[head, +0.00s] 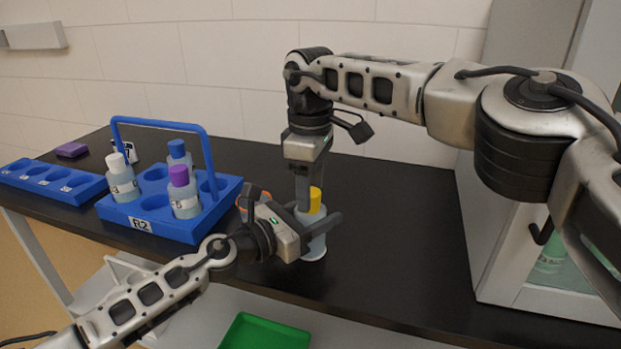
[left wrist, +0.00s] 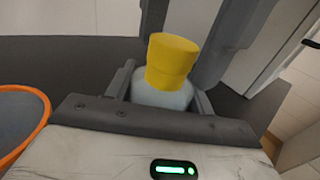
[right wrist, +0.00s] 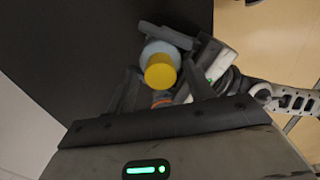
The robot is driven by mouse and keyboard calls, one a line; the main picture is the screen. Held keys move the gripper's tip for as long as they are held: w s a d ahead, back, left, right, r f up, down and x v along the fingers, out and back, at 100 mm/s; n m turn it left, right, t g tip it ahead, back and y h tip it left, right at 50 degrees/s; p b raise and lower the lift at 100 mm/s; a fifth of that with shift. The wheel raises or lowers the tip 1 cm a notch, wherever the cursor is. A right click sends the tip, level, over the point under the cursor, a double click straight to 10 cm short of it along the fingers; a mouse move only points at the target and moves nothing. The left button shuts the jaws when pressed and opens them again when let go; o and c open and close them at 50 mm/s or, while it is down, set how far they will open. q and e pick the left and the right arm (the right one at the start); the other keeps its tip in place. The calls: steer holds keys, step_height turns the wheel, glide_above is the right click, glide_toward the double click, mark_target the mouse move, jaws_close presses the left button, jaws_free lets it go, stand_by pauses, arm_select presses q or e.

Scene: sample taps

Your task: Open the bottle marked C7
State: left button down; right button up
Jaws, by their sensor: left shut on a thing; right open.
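A bottle with a yellow cap (head: 315,200) and a pale blue body (head: 316,243) is near the table's front edge; I cannot read its mark. My left gripper (head: 312,230) is shut around its body, below the cap. The yellow cap (left wrist: 171,62) stands clear above the left jaws in the left wrist view. My right gripper (head: 306,192) points down from above, open, with its fingers either side of the cap. In the right wrist view the cap (right wrist: 160,72) shows between the open fingers; I cannot tell whether they touch it.
A blue carrier marked R2 (head: 141,225) holds bottles with white (head: 117,163), blue (head: 177,148) and purple (head: 179,175) caps. A blue rack (head: 50,180) lies further left. A cabinet (head: 545,270) stands at right. A green tray (head: 265,333) sits below the table.

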steer(key=c, duration=1)
steer(key=shift+c, duration=0.2)
